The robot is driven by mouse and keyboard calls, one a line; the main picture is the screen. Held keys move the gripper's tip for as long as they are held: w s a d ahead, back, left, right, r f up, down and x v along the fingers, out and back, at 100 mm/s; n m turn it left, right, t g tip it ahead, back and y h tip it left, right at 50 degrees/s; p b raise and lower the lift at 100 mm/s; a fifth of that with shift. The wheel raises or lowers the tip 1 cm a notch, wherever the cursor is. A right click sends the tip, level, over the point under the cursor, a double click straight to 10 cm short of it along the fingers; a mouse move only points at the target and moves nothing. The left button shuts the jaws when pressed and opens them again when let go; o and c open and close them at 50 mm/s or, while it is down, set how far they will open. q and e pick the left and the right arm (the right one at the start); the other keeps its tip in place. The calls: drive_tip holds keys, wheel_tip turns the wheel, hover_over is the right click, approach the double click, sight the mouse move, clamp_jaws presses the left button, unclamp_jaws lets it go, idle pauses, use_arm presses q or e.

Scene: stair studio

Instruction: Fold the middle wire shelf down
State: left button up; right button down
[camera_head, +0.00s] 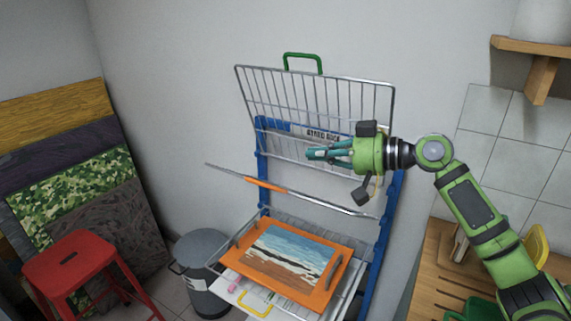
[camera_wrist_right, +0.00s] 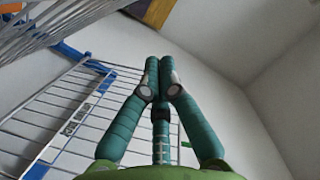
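The middle wire shelf (camera_head: 318,198), with an orange grip on its front edge, shows almost edge-on as a thin slanting line in the head view. It sticks out from the blue rack frame (camera_head: 262,138). The top wire shelf (camera_head: 262,95), with a green handle, stands up against the wall. My right gripper (camera_head: 312,154) is above the middle shelf and in front of the top shelf's lower part, fingers pointing left. Its fingertips meet in the right wrist view (camera_wrist_right: 158,70), with nothing seen between them. I see no contact with the middle shelf. My left gripper is out of view.
The lower shelf (camera_head: 352,292) holds an orange-framed painting (camera_head: 290,262) and has a yellow handle. A red stool (camera_head: 72,262) and grey bin (camera_head: 205,250) stand at left. A wooden counter (camera_head: 425,290) is at right, under a wall shelf (camera_head: 535,45).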

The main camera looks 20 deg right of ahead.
use_arm(q)
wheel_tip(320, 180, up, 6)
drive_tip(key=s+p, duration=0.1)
drive_tip(key=p, duration=0.5)
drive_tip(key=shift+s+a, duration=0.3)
use_arm(e)
drive_tip(key=w+a+f, duration=0.5)
drive_tip(key=a, duration=0.3)
drive_tip(key=shift+a+f, duration=0.2)
drive_tip(key=shift+a, duration=0.05)
use_arm(q)
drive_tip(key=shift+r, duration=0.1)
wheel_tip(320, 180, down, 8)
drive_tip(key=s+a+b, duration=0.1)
drive_tip(key=b, duration=0.7)
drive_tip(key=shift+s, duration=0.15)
use_arm(e)
drive_tip(key=s+a+f+n, duration=0.1)
drive_tip(key=s+a+f, duration=0.1)
drive_tip(key=f, duration=0.5)
drive_tip(key=s+a+f+n+h, duration=0.1)
drive_tip(key=s+a+f, duration=0.2)
drive_tip(key=f, duration=0.4)
drive_tip(key=shift+s+a+f+n, duration=0.25)
drive_tip(key=shift+a+f+n, duration=0.05)
drive_tip(key=shift+a, duration=0.55)
drive_tip(key=shift+a+r, duration=0.1)
